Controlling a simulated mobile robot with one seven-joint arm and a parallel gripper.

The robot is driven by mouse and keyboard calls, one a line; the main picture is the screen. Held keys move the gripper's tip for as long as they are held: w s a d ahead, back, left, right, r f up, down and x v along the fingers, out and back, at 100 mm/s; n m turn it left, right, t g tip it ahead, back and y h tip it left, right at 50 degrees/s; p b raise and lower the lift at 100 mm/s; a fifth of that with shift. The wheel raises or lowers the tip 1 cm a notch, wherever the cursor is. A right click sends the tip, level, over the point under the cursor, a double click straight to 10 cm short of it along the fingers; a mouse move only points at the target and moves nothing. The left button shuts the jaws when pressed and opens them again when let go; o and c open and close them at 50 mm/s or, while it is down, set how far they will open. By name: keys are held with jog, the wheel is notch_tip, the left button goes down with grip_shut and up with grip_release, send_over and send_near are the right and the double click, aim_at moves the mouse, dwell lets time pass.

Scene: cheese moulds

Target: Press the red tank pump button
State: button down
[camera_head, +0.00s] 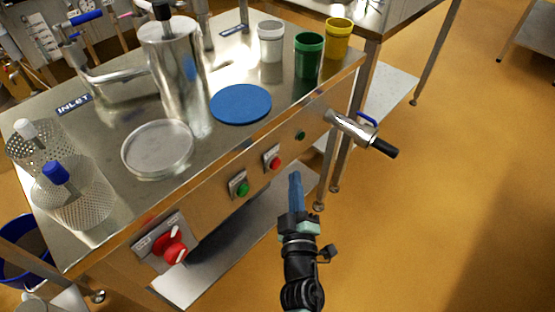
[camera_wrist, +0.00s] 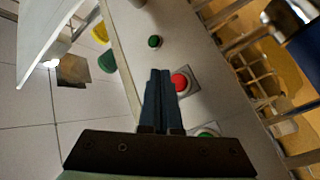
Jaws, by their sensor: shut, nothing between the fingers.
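The red pump button (camera_head: 275,163) sits on a pale square plate on the front panel of the steel table, between a green button (camera_head: 241,188) to its left and a small dark green button (camera_head: 300,135) to its right. In the wrist view the red button (camera_wrist: 181,83) shows just right of my fingertips, partly covered by them. My gripper (camera_head: 295,175) is shut and empty, its blue fingers pointing toward the panel. It appears to be in front of the panel, close to the red button; I cannot tell whether it touches.
A red rotary switch (camera_head: 173,247) is at the panel's left. A steel valve with a black handle (camera_head: 362,132) sticks out at the right. On the tabletop stand a blue disc (camera_head: 241,103), a steel cylinder (camera_head: 178,75) and perforated moulds (camera_head: 72,195). Open floor lies right.

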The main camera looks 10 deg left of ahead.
jog(key=shift+s+d+p, duration=0.65)
jog(key=shift+s+d, duration=0.15)
jog(key=shift+d, duration=0.35)
jog(key=w+d+r+m+t+h, duration=0.2)
jog(key=r+m+h, duration=0.1)
jog(key=r, duration=1.1)
jog(key=w+d+r+m+t+h, duration=0.2)
jog(key=r+m, duration=0.1)
jog(key=r, duration=1.2)
jog(key=s+a+r+m+t+y+p, duration=0.1)
jog(key=s+a+r+m+t, duration=0.1)
jog(key=s+r, duration=0.65)
jog(key=s+a+r+m+t+y+p, duration=0.1)
jog(key=s+r+m, duration=0.15)
jog(key=r, duration=1.05)
jog(key=s+a+r+m+t, duration=0.1)
jog(key=s+a+r+t, duration=0.1)
jog(key=s+r, duration=0.6)
notch_tip(320, 180, up, 24)
jog(key=w+p, duration=0.2)
jog(key=p, duration=2.1)
jog(key=shift+w+r, duration=0.2)
jog(key=shift+w, duration=0.05)
